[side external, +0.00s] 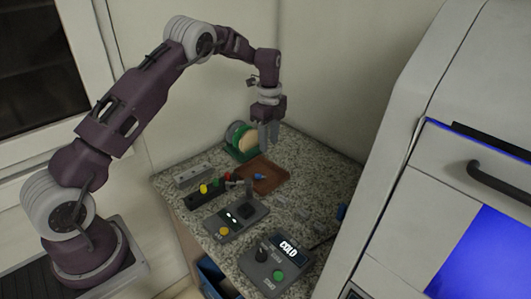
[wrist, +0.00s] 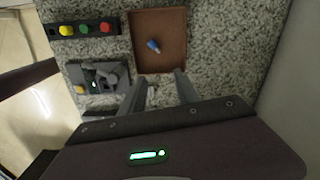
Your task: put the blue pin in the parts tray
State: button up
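The blue pin (wrist: 153,45) lies on its side inside the brown, shallow parts tray (wrist: 172,66). In the side external view the pin (side external: 259,176) shows as a small blue spot in the tray (side external: 272,182). My gripper (side external: 268,143) is above the tray's far side, pointing down. In the wrist view the two fingers of my gripper (wrist: 160,88) are apart with nothing between them. The pin is beyond the fingertips, apart from them.
A black rack (side external: 201,197) holds yellow, green and red pins, left of the tray. Grey control boxes (side external: 237,220) (side external: 275,264) stand in front. A grey block (side external: 194,174) and a green holder with discs (side external: 242,142) stand behind. A large machine (side external: 440,120) bounds the right.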

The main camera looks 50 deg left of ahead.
jog(key=s+d+r+n+t, duration=0.2)
jog(key=s+d+r+n, duration=0.25)
jog(key=s+r, duration=0.5)
jog(key=s+d+r+n+t, duration=0.1)
jog(key=s+d+r+n, duration=0.5)
jog(key=r, duration=0.7)
jog(key=s+d+f+n+t, duration=0.1)
jog(key=s+d+n, duration=0.1)
jog(key=s, duration=0.8)
jog(key=s+d+f+n+t, duration=0.1)
jog(key=s+d+n, duration=0.1)
jog(key=s, duration=0.9)
jog(key=shift+s+n+t, duration=0.3)
jog(key=shift+n, duration=0.35)
jog(key=shift+o, duration=0.2)
